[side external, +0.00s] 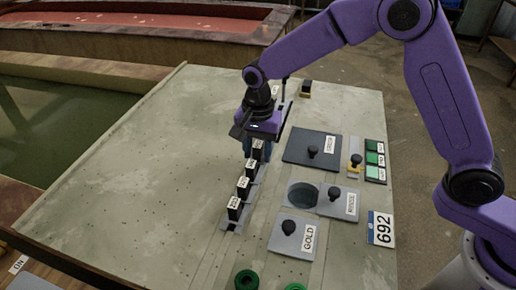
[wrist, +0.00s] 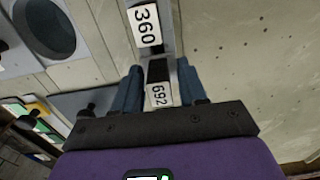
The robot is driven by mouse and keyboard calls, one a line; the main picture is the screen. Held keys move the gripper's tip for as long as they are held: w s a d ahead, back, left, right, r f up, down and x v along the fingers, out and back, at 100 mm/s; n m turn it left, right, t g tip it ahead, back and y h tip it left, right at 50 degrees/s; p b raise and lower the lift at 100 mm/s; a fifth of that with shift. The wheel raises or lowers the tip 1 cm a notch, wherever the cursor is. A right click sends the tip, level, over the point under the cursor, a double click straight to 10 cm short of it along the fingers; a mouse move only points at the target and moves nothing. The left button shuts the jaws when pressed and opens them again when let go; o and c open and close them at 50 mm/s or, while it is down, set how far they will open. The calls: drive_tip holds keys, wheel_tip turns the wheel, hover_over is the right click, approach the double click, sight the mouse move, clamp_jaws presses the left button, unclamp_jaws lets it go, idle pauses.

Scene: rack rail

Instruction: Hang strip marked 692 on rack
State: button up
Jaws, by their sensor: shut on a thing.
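The strip marked 692 (wrist: 158,94) is a black block with a white label. It sits between the blue fingers of my gripper (wrist: 158,78) in the wrist view, and the gripper is shut on it. In the side view my gripper (side external: 257,150) points down over the far part of a row of upright black strips. The strip marked 360 (wrist: 145,25) stands just beyond the fingers in the wrist view. The row stands on a grey rail (side external: 228,227). Whether the held strip touches the rail is hidden. I cannot tell which part is the rack.
Right of the row are a dark lidded panel (side external: 312,147), a round opening (side external: 303,195), and a knobbed plate marked GOLD (side external: 289,234). A 692 sign (side external: 381,229) lies at the right edge. Green rings (side external: 246,280) lie in front. The table's left side is clear.

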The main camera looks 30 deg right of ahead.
drive_tip(key=shift+f, duration=0.55)
idle(0.4)
drive_tip(key=o, duration=1)
drive_tip(key=shift+r, duration=0.1)
drive_tip(key=shift+r, duration=3.4)
